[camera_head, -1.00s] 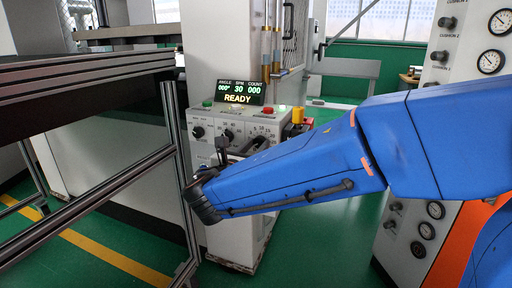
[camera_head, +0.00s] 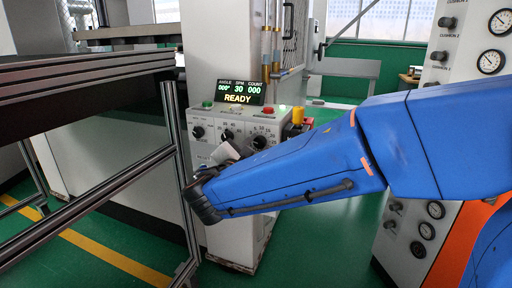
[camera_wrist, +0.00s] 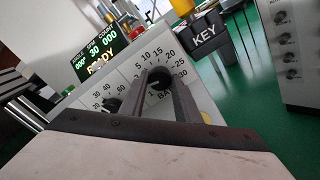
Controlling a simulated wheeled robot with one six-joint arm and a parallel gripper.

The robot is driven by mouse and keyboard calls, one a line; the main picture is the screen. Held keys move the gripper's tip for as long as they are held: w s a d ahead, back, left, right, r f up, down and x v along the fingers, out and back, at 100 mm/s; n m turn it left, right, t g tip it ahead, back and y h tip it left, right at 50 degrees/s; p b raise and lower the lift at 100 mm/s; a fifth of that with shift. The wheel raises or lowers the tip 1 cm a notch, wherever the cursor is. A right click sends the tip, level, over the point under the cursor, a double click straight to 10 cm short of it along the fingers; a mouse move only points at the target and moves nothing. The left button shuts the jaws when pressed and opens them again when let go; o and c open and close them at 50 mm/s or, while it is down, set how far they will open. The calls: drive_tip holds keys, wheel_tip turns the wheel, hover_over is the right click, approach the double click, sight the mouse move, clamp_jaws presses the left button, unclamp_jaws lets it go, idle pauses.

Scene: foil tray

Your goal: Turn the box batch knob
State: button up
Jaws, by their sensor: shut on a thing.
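The batch knob (camera_wrist: 157,80) is a dark round knob on the pale control box (camera_wrist: 125,75), inside a printed scale of 5 to 30. In the wrist view the two dark fingers of my gripper (camera_wrist: 158,77) reach to this knob and are shut on it, one on each side. The label below it is partly hidden by a finger, with only "BA" readable. In the head view the knob (camera_head: 260,142) shows on the right of the box front (camera_head: 205,152). My gripper is mostly hidden there behind my blue arm.
A second dial (camera_wrist: 112,104) sits left of the knob. A display (camera_head: 240,92) reads READY, ANGLE 000, SPM 30, COUNT 000. A yellow-topped key switch (camera_head: 298,116) is on the box's right. An aluminium frame (camera_head: 180,165) stands close on the left.

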drive_tip(key=shift+m, duration=1.5)
drive_tip(key=o, duration=1)
drive_tip(key=shift+o, duration=0.2)
drive_tip(key=shift+s, duration=0.1)
drive_tip(key=v, duration=1.7)
drive_tip(key=shift+s, duration=0.1)
